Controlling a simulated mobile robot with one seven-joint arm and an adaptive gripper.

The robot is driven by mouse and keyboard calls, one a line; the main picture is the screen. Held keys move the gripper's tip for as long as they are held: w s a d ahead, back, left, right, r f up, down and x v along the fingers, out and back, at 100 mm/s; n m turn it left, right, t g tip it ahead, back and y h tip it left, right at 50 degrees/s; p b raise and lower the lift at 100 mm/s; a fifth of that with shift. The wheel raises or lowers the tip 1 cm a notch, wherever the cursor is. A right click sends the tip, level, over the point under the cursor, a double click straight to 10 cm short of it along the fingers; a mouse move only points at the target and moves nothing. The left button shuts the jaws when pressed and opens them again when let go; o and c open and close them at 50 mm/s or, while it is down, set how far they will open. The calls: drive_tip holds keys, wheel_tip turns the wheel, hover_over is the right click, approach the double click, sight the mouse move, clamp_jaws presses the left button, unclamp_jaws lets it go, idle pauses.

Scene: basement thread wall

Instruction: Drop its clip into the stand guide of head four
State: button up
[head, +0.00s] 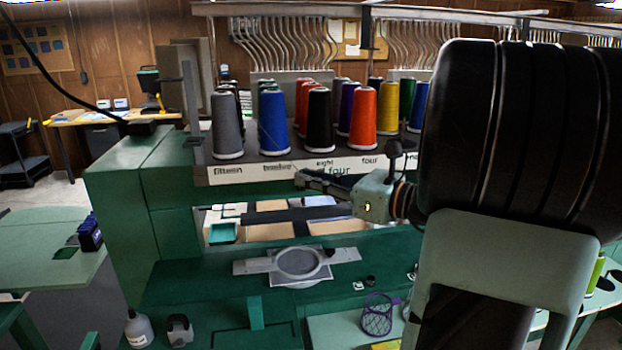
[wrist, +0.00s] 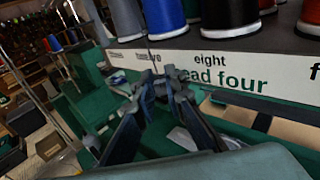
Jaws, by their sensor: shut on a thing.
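My gripper (head: 303,179) is in front of the label strip of the thread rack, just below the "eight" label and left of the "head four" lettering (head: 339,171). In the wrist view my gripper (wrist: 165,78) is shut on a small dark thing, taken to be the clip. The fingers hide most of it, so its shape cannot be told. The "head four" lettering (wrist: 235,80) is close behind the fingertips, to their right. A black thread cone (head: 318,118) stands above the "eight" label. I cannot clearly make out the stand guide itself.
A blue cone (head: 272,122), a grey cone (head: 228,125) and an orange cone (head: 363,117) share the rack shelf. Below, a hoop (head: 299,262) lies on the green machine bed. A purple mesh cup (head: 377,315) stands at the front.

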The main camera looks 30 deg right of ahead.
drive_tip(key=o, duration=0.8)
